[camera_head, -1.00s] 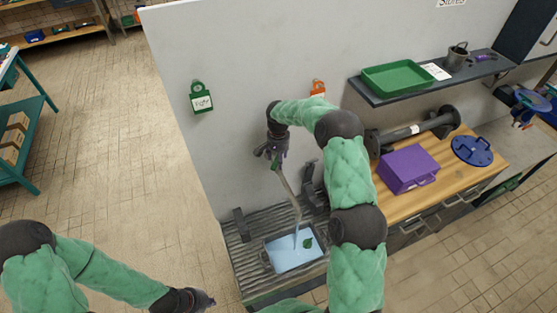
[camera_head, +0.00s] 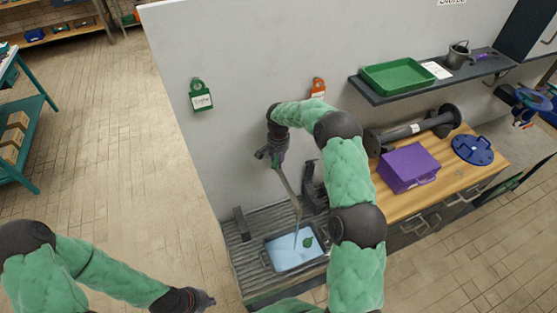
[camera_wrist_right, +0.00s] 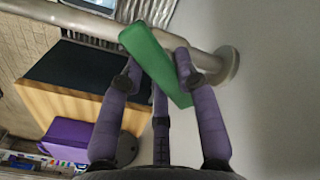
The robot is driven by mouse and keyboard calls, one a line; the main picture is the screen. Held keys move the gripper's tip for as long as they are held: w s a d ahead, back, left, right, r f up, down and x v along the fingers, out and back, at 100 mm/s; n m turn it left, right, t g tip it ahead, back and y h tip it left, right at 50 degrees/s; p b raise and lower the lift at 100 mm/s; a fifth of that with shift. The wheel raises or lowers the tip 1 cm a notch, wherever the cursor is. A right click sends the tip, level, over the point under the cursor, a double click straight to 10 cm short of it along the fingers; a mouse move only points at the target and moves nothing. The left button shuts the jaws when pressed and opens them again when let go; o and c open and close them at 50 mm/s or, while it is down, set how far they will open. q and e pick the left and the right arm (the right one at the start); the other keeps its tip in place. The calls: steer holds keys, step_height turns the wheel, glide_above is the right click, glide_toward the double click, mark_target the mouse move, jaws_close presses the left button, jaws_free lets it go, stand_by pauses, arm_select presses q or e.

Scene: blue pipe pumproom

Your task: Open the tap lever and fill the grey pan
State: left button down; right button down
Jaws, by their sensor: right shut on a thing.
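The grey pan (camera_head: 267,262) sits on the ribbed drainboard under the tap spout, with light blue water inside and a small green thing at the water's right side. A thin stream (camera_head: 296,235) falls from the tap pipe (camera_head: 286,183) into it. The green tap lever (camera_wrist_right: 152,58) shows in the right wrist view. My right gripper (camera_head: 270,157) is shut on the lever, with its fingers on either side (camera_wrist_right: 158,68); in the head view it mostly hides the lever. My left gripper (camera_head: 208,299) is low at the bottom, apart from the sink; its finger opening is unclear.
A wooden bench (camera_head: 415,201) to the right holds a purple case (camera_head: 407,167), a blue round lid (camera_head: 472,149) and a dark flanged pipe (camera_head: 415,130). A shelf (camera_head: 380,96) above carries a green tray (camera_head: 400,64). The wall stands close behind the tap.

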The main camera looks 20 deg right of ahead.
steer(key=shift+n+b, duration=0.4)
steer(key=shift+n, duration=0.3)
steer(key=c, duration=0.9)
jaws_free()
steer(key=shift+w+r, duration=0.1)
step_height(320, 180, up, 12)
steer(key=shift+f, duration=0.1)
